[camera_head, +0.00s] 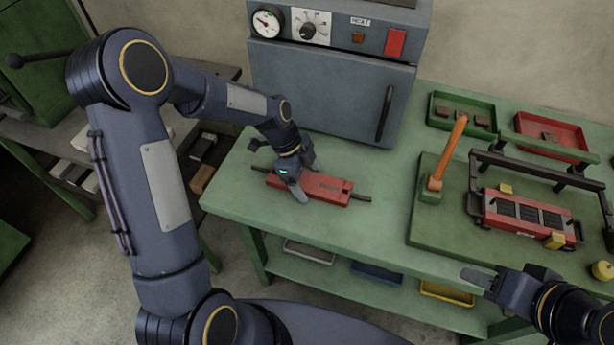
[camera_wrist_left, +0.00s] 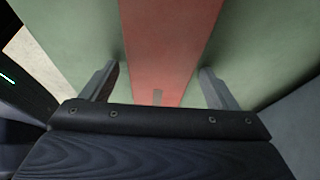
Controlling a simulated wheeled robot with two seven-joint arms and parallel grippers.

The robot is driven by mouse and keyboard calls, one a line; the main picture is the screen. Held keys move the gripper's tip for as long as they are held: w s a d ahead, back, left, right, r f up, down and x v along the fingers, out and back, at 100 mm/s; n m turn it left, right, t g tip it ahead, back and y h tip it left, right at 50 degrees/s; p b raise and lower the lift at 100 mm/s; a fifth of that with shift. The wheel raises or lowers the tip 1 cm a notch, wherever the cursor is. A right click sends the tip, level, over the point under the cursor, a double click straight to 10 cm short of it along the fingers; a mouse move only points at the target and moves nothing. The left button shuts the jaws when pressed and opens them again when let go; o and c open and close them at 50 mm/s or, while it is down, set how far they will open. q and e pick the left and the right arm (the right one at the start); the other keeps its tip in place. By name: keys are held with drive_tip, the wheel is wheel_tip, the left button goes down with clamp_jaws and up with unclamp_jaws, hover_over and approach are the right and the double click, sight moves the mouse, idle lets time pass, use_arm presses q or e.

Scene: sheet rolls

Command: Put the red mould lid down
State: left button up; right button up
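The red mould lid (camera_head: 328,189) is a long red bar with a dark handle at each end. It lies on the green bench in front of the grey oven. My left gripper (camera_head: 305,181) is over the lid's left part, one finger on each side. In the left wrist view, the red lid (camera_wrist_left: 158,45) runs between the two spread fingers (camera_wrist_left: 160,85), with green bench showing between each finger and the lid. My right gripper (camera_head: 508,272) is at the bench's front right, empty, its fingers apart.
The grey oven (camera_head: 330,95) stands behind the lid. To the right are an orange lever (camera_head: 447,155), a red mould (camera_head: 525,217) on a green plate, a green tray (camera_head: 434,123) and a red tray (camera_head: 585,154). Bench right of the lid is clear.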

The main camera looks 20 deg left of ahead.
use_arm(q)
drive_tip(key=shift+r+p, duration=0.25)
drive_tip(key=shift+p, duration=0.05)
drive_tip(key=v, duration=1)
drive_tip(key=s+a+r+n+t, duration=0.3)
drive_tip(key=s+r+n, duration=0.5)
drive_tip(key=s, duration=0.2)
drive_tip(key=s+f+n+t, duration=0.1)
drive_tip(key=s+n+t, duration=0.1)
drive_tip(key=s+n, duration=1)
drive_tip(key=shift+s+d+f+t+y, duration=0.2)
drive_tip(key=shift+d+f+t+y, duration=0.1)
drive_tip(key=shift+d+t, duration=0.1)
